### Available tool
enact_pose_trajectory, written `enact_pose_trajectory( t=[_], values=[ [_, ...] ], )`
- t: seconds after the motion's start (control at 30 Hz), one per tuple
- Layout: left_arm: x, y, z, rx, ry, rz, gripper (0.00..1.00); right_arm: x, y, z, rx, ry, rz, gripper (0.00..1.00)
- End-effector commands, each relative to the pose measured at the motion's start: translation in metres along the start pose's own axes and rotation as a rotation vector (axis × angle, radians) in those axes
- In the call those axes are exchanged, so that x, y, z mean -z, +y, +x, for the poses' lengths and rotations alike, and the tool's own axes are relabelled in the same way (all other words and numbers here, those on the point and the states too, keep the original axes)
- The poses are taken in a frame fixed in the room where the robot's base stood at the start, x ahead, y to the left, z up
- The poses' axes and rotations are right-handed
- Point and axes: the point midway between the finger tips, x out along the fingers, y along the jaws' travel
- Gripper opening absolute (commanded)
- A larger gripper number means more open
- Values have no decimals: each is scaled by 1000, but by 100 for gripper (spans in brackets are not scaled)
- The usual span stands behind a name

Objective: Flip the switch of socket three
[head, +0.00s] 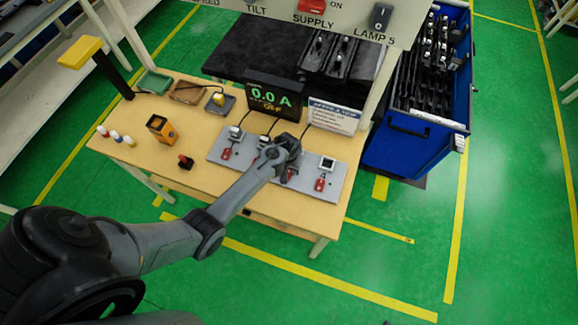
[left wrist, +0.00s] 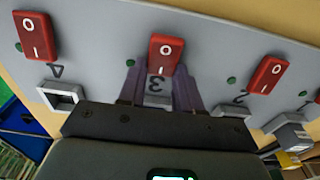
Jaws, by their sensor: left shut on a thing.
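A grey socket board (head: 215,154) lies on the wooden bench. Its sockets each have a red rocker switch marked O and I. The switch of socket three (left wrist: 165,54) is in the middle of the left wrist view, beyond the fingertips and not touched; which side is pressed I cannot tell. My left gripper (head: 289,153) is at socket three. Its fingers (left wrist: 159,90) stand on both sides of the number 3 label (left wrist: 157,84). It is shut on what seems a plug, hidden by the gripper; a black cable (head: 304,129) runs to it. My right gripper is not in view.
Switch four (left wrist: 36,36) and switch two (left wrist: 266,75) flank switch three. Socket four (head: 327,163) is empty. A display (head: 272,97) reading 0.0 A and a white notice (head: 333,116) stand behind the board. A meter (head: 161,128) and small trays lie left.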

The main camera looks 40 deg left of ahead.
Motion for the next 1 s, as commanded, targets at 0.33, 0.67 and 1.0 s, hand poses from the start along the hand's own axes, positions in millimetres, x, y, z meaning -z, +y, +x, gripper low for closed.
enact_pose_trajectory(
  t=[0.33,0.67,1.0],
  values=[
    [-10,-1,-5,2,297,2,4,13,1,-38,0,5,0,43],
    [-10,-1,-4,1,363,0,4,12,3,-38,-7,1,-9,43],
    [-10,-1,-4,1,362,0,60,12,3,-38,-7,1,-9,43]
  ],
)
